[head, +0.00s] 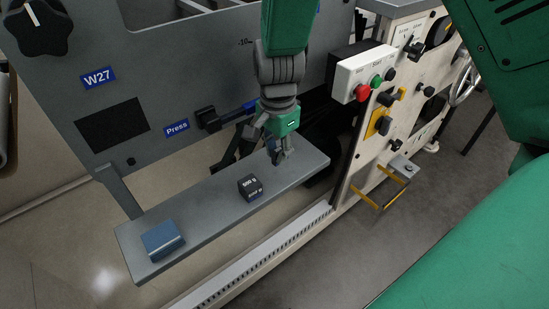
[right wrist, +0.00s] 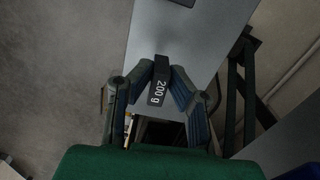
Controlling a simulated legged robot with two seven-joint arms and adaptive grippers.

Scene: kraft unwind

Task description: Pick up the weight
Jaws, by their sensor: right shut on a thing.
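My right gripper (head: 279,156) reaches down to the right end of the grey shelf (head: 215,205) in the head view. In the right wrist view its two fingers (right wrist: 162,68) are closed on a small dark block marked "200 g" (right wrist: 158,92), one finger on each side. In the head view this weight is mostly hidden by the gripper. I cannot tell whether it still touches the shelf. A black block marked "500 g" (head: 250,187) sits on the shelf to the left of the gripper. My left gripper is not in view.
A blue block (head: 162,240) lies at the shelf's left end. Behind the shelf stands a grey panel (head: 190,75) with a "Press" label (head: 176,128). A white button box (head: 364,72) and yellow handles (head: 380,196) are at the right. The shelf between the blocks is clear.

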